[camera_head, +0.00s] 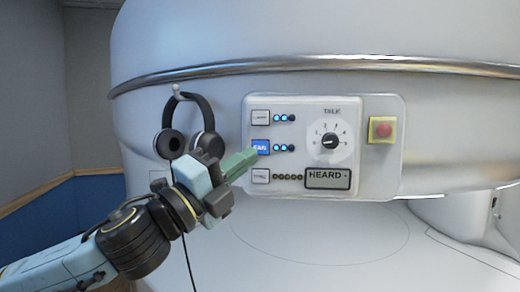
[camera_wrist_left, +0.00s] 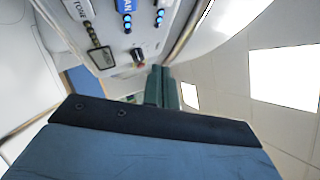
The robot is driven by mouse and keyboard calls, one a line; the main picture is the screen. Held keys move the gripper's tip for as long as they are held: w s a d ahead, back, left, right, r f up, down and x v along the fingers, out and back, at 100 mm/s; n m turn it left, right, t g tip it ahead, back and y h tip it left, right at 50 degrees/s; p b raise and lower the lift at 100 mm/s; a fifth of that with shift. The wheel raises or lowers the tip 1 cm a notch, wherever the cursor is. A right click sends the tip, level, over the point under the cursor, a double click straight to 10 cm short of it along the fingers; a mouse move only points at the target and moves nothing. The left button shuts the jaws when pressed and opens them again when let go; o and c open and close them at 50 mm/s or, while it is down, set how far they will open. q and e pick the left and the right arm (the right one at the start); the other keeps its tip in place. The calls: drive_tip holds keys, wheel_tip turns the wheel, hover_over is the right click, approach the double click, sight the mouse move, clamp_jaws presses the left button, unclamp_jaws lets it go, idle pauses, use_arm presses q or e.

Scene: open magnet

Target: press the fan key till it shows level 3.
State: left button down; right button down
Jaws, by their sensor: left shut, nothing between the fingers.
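The fan key (camera_head: 260,147) is lit blue on the white control panel (camera_head: 375,150) of the magnet. In the row beside it, two fan lamps (camera_head: 280,147) glow bright blue and the third looks dark. The fan key also shows, cut by the top edge, in the left wrist view (camera_wrist_left: 125,4). My left gripper (camera_head: 251,156) is shut and empty, its green fingertips close to the lower left of the fan key. I cannot tell whether they touch it. In the left wrist view the green fingers (camera_wrist_left: 161,84) also show together. My right gripper is not in view.
A lamp key (camera_head: 260,117) sits above the fan key, and another key (camera_head: 260,176) sits below. Black headphones (camera_head: 188,127) hang on the left, behind my wrist.

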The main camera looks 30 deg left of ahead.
use_arm(q)
drive_tip(key=p, duration=0.2)
approach(265, 144)
wheel_tip(265, 144, up, 3)
drive_tip(key=w+d, duration=0.2)
drive_tip(key=d, duration=0.1)
drive_tip(key=shift+w+a+f+p, duration=0.1)
drive_tip(key=shift+w+a+p, duration=0.1)
drive_tip(key=shift+w, duration=0.3)
drive_tip(key=shift+w+a+p, duration=0.1)
drive_tip(key=shift+w+a, duration=0.05)
drive_tip(key=shift+w, duration=0.35)
idle(0.9)
drive_tip(key=shift+w+a, duration=0.15)
drive_tip(key=shift+w, duration=0.25)
drive_tip(key=shift+w+a+p, duration=0.25)
drive_tip(key=shift+w+p, duration=0.15)
idle(0.7)
idle(0.3)
drive_tip(key=shift+s+d, duration=0.35)
drive_tip(key=shift+s, duration=0.45)
drive_tip(key=shift+b, duration=0.3)
